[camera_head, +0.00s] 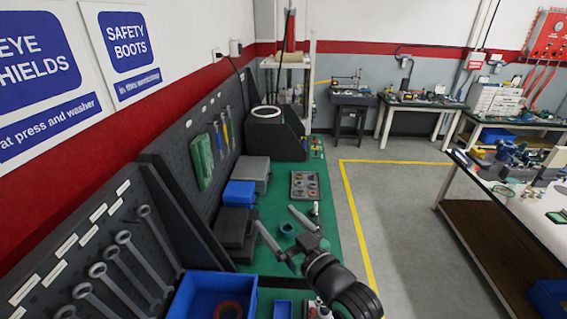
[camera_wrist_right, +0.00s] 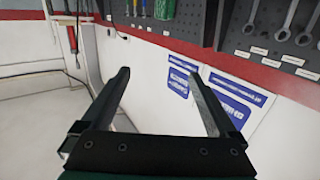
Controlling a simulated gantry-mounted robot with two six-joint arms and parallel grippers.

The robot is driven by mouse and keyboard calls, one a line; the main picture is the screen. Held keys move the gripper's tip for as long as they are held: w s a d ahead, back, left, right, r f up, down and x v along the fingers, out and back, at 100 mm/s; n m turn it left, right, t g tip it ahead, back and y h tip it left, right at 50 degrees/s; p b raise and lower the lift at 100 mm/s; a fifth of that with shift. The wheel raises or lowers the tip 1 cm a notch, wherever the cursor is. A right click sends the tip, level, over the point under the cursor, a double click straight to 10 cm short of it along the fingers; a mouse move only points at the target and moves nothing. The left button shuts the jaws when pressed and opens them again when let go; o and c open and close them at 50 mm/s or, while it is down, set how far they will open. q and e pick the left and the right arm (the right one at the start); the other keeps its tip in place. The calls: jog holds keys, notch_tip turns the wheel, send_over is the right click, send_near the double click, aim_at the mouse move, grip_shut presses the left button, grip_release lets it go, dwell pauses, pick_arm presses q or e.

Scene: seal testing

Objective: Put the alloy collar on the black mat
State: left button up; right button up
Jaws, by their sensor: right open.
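My right gripper (camera_head: 274,214) is over the green bench in the head view, its two fingers spread wide. In the right wrist view the gripper (camera_wrist_right: 158,76) is open, with nothing between its fingers. A small dark blue-grey ring (camera_head: 288,229) shows between the fingers in the head view, apparently on the bench beyond them; I cannot tell whether it is the alloy collar. A grey tray (camera_head: 294,194) farther back holds several small round parts, too small to identify. I cannot make out a black mat. My left gripper is out of view.
Dark boxes (camera_head: 232,226) and a blue bin (camera_head: 239,193) line the bench's wall side. A larger blue bin (camera_head: 187,296) holding a reddish ring stands in front. A pegboard (camera_head: 135,190) with wrenches rises at left. Bare green bench (camera_head: 283,178) shows beside the tray.

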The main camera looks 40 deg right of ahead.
jog(key=s+a+r+n+t+y, duration=0.1)
jog(key=s+a+r+t, duration=0.15)
jog(key=r, duration=0.75)
jog(key=s+a+r+t+y, duration=0.1)
jog(key=a+r+t, duration=0.25)
jog(key=r, duration=0.65)
jog(key=s+a+r+t+y, duration=0.1)
jog(key=s+a+r+t, duration=0.1)
jog(key=s+r, duration=0.2)
jog(key=s+a+r+n+t+y, duration=0.1)
jog(key=s+r, duration=0.4)
jog(key=r, duration=0.6)
jog(key=shift+s+a+t+y, duration=0.35)
jog(key=shift+a+t, duration=0.25)
jog(key=shift+a, duration=0.25)
jog(key=shift+r, duration=0.1)
